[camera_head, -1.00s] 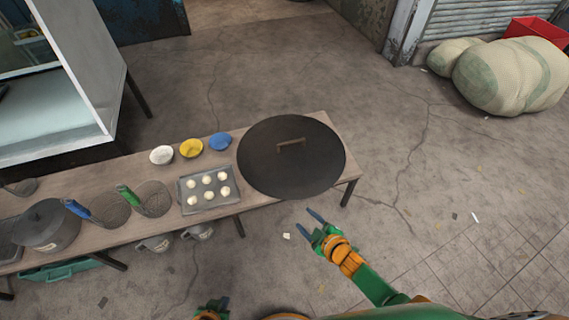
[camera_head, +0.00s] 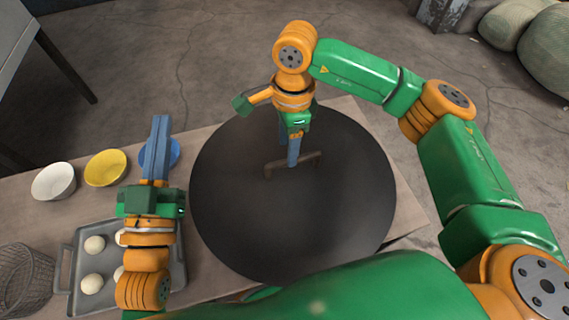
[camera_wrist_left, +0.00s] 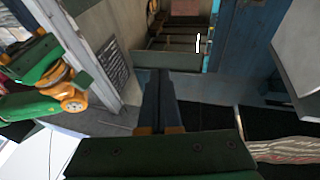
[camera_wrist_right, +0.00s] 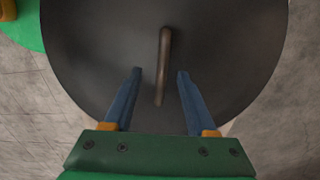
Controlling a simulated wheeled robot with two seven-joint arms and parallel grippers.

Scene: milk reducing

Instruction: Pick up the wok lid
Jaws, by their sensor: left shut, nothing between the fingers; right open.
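The wok lid (camera_head: 340,215) is a large dark round disc lying on the wooden table, with a brown bar handle (camera_head: 308,160) standing up at its middle. My right gripper (camera_head: 292,163) is over the lid, pointing down at the handle. In the right wrist view the handle (camera_wrist_right: 164,62) lies ahead between the lines of the two open blue fingers, apart from both. Whether the fingertips reach down beside it is hard to tell. My left gripper (camera_head: 160,122) is shut and empty above the left part of the table, and its closed fingers also show in the left wrist view (camera_wrist_left: 160,80).
A white bowl (camera_head: 53,182), a yellow bowl (camera_head: 105,168) and a blue bowl (camera_head: 172,153) stand left of the lid. A metal tray (camera_head: 180,268) with pale buns lies under my left gripper. A wire strainer (camera_head: 25,275) is at the left edge.

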